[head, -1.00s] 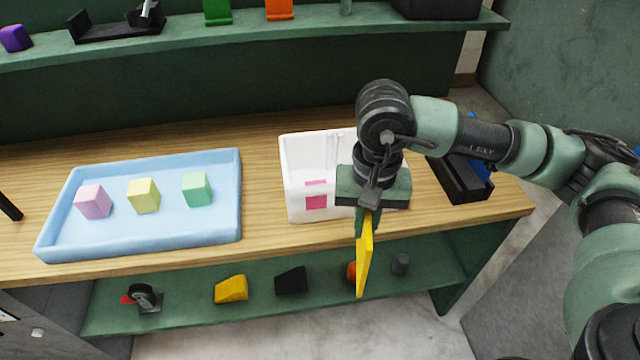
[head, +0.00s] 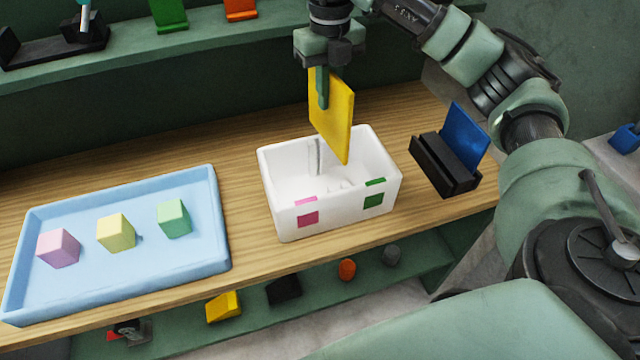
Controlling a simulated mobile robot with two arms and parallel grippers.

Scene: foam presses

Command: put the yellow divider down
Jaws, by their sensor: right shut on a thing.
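The yellow divider (head: 336,118) is a thin flat plate. My right gripper (head: 322,88) is shut on its upper left part and holds it upright, a little tilted. The divider's lower corner hangs over the white box (head: 290,222), in front of its back wall in the picture; I cannot tell whether it is inside the rim. The white box is open on top, with pink and green patches on its front and upright ribs inside. A black slotted stand (head: 440,172) holding a blue plate (head: 466,136) is right of the box. My left gripper is not in view.
A blue tray (head: 200,260) with a pink, a yellow and a green cube is left of the box. A shelf (head: 250,46) with a green and an orange item runs behind. Bare wooden table lies between tray and box.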

